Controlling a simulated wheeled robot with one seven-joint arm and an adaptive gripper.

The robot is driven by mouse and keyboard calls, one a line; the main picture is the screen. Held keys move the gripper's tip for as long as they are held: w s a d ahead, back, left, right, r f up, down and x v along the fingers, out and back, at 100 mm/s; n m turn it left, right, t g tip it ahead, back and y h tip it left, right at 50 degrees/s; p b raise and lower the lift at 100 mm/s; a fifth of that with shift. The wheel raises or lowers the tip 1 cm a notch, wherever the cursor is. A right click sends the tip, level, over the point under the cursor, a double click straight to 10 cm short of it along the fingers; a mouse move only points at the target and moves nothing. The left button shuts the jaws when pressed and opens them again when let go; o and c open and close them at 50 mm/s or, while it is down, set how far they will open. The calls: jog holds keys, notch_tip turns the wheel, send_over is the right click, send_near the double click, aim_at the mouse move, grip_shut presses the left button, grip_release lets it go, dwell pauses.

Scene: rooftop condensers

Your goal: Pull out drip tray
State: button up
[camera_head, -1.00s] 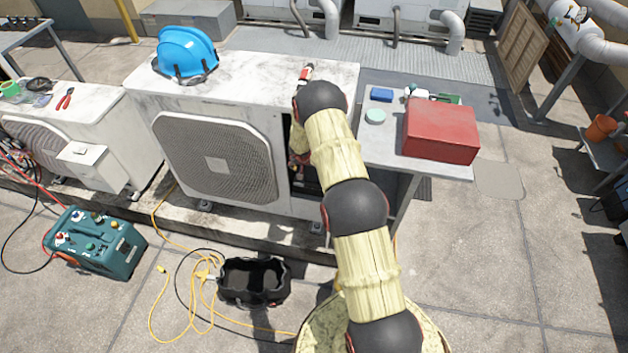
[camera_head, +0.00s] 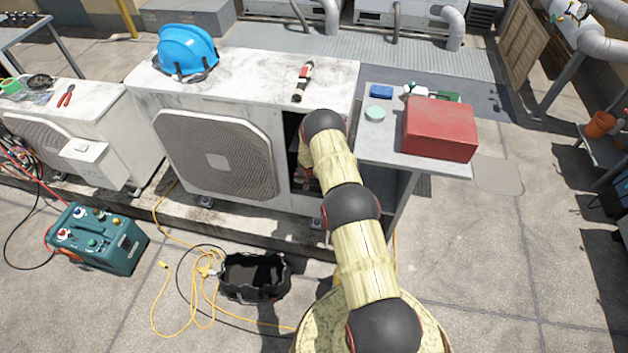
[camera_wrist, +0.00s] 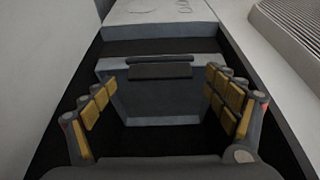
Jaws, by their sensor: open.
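The drip tray appears in the wrist view as a grey pan front (camera_wrist: 160,98) with a dark handle bar (camera_wrist: 160,71) across its upper edge. It lies inside the dark opening of the white condenser (camera_head: 240,85). My gripper (camera_wrist: 163,102) is open, its yellow-padded fingers wide apart to the left and right of the tray front. The handle bar shows between and beyond the fingers, with nothing visibly held. In the head view my arm hides most of the opening, and the tray cannot be made out there.
A blue hard hat (camera_head: 186,52) and a red-and-black tool (camera_head: 302,82) lie on the condenser. A side table to the right carries a red box (camera_head: 440,128). A black open bin (camera_head: 254,277), yellow cable and teal machine (camera_head: 97,238) are on the floor.

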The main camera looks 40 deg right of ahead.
jog(key=shift+x, duration=0.9)
jog(key=shift+c, duration=0.6)
jog(key=c, duration=1.5)
jog(key=shift+c, duration=0.4)
